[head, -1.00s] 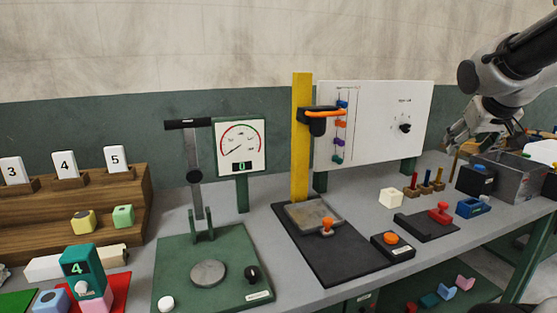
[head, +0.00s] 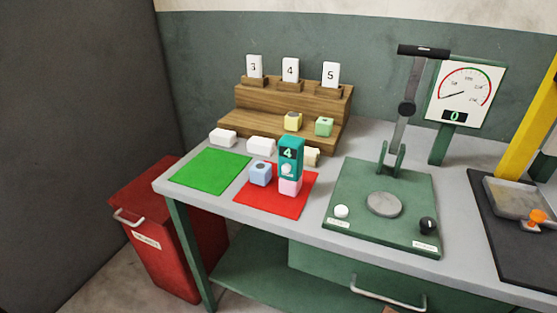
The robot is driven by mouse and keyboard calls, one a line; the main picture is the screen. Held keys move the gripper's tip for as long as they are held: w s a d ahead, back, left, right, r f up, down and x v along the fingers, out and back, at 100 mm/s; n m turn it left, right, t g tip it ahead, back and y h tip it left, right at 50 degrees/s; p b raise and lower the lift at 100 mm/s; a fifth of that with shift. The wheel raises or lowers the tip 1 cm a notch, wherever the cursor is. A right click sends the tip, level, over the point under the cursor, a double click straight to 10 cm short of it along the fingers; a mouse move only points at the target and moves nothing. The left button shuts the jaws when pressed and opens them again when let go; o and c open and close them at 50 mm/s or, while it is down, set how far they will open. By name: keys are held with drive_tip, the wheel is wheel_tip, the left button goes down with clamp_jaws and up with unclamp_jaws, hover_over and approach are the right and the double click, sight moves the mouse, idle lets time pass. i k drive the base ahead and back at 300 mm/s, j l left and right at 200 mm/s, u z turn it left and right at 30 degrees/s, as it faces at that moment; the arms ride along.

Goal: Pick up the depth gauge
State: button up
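A teal device with a lit green "4" (head: 290,153), which looks like the depth gauge, stands upright on the red mat (head: 249,209). A pink block (head: 290,187) is at its lower end. A light-blue block (head: 260,173) stands just left of it, and a cream block (head: 312,157) is partly hidden behind it. My gripper is not in view.
A green mat (head: 211,171) lies to the left, with white blocks (head: 222,136) behind. A wooden stepped rack (head: 285,105) holds cards 3, 4, 5. The lever press (head: 384,232) stands right. A red bin (head: 165,262) is below left.

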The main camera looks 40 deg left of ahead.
sight(291, 148)
drive_tip(key=k+u, duration=0.1)
drive_tip(key=u, duration=1.4)
drive_tip(key=i+j+u, duration=0.1)
drive_tip(key=j, duration=0.25)
drive_tip(key=i+j, duration=0.2)
drive_tip(key=j, duration=0.2)
drive_tip(key=u, duration=0.05)
